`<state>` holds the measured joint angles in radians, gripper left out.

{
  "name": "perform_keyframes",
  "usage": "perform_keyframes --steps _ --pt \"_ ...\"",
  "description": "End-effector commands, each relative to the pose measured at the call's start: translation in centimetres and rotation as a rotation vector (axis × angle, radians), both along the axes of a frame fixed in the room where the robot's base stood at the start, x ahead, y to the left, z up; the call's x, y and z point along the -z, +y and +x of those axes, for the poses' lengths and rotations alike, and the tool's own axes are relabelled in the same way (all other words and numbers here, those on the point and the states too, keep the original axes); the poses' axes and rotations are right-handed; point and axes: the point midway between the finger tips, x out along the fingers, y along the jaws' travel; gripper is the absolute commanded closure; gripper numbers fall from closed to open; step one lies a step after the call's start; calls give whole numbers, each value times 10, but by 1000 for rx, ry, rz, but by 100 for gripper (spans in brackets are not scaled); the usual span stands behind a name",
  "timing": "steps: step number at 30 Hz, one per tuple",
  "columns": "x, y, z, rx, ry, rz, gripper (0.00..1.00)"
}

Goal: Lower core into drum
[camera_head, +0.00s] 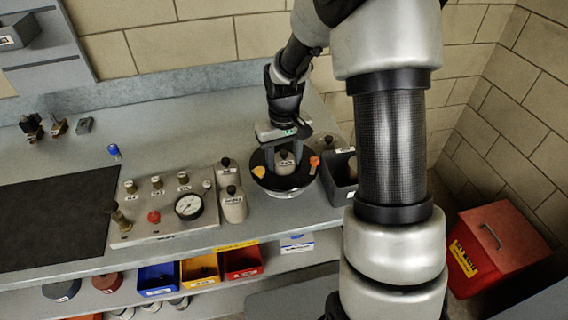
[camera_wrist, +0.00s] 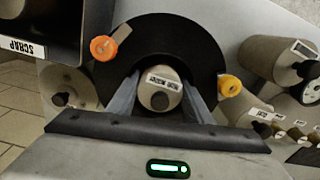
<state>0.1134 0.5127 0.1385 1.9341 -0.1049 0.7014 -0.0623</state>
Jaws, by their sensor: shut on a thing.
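A grey-beige cylindrical core (camera_head: 285,161) with a white label and a dark knob sits between the fingers of my gripper (camera_head: 284,153). In the wrist view the core (camera_wrist: 158,88) is seen end on, with my gripper's fingers (camera_wrist: 158,78) against both sides. The drum (camera_head: 268,181) is round, with a black rim and a pale base, and stands near the bench's front right. The core is over the middle of the black ring, which also shows in the wrist view (camera_wrist: 180,30). I cannot tell how deep the core sits in the drum.
Orange and yellow clamps (camera_head: 314,163) sit on the drum's rim. A dark scrap bin (camera_head: 340,186) stands close on its right. Labelled canisters (camera_head: 234,207) and a gauge panel (camera_head: 160,203) stand on its left. A red box (camera_head: 497,245) is at the far right.

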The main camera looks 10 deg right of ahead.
Motion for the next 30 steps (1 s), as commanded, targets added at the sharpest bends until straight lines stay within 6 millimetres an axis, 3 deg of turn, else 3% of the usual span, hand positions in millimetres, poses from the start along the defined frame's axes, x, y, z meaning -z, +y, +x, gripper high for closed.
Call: perform_keyframes --steps 6,30 --pt "7 0 0 0 -1 0 85" --pt "3 0 0 0 -1 0 85"
